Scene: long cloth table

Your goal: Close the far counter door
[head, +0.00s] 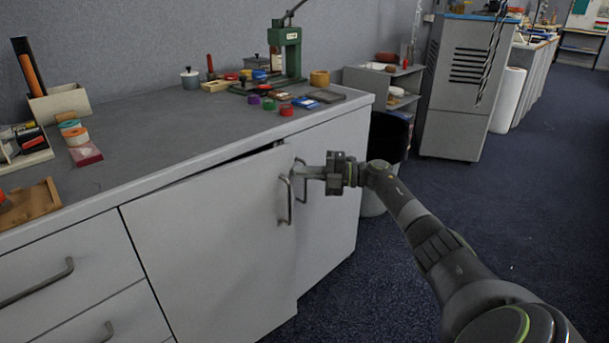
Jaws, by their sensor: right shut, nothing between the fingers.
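The grey counter (190,140) has two doors below its top. The left door (205,245) in the picture stands slightly ajar, with a dark gap along its upper edge and its right edge out from the front. Its bar handle (284,201) is near that edge. The farther door (335,175) to the right looks flush with the front; its handle (303,180) is partly hidden. My right gripper (306,173) is shut and empty, close to the two handles; I cannot tell whether it touches either. My left gripper is not in view.
Drawers (65,285) with bar handles are at the lower left. A green press (287,55) and several small items stand on the counter top. A dark bin (388,140), shelf and grey cabinet (465,90) stand beyond. The blue carpet on the right is clear.

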